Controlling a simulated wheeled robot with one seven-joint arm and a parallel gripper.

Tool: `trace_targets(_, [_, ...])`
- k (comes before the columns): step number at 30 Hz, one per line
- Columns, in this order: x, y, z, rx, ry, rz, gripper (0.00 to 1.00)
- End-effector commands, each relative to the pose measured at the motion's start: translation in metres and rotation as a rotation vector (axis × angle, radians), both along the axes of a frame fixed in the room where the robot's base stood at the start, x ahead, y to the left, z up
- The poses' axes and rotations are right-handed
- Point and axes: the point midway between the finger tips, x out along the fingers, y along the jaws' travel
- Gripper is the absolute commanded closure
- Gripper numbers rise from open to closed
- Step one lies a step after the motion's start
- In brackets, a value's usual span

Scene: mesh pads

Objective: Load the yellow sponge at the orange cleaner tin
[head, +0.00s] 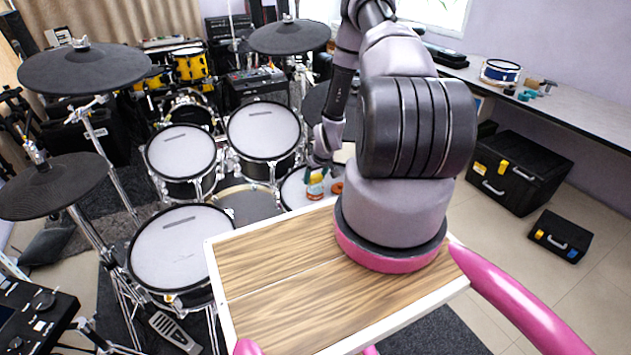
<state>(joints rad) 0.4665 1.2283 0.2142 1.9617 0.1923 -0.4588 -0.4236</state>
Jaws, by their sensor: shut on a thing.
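My gripper (319,170) is far off at the end of my arm, low over a white drum pad (296,197) in the middle of the head view. I cannot make out a separate yellow sponge. My arm hides part of the pad area.
Other drum pads (181,151) and cymbals (84,70) crowd the left and middle. A long counter (580,103) at right bears a blue drum (501,72) and several small things (527,95). Black cases (520,172) stand on the floor below, with free floor around them.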

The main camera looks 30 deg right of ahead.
Motion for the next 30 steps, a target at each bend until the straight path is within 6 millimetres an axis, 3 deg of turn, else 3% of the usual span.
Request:
trace_targets(15, [0.000,-0.001,0.040,-0.001,-0.001,0.000,0.71])
trace_targets(30, [0.000,0.000,0.044,-0.001,0.000,0.000,0.71])
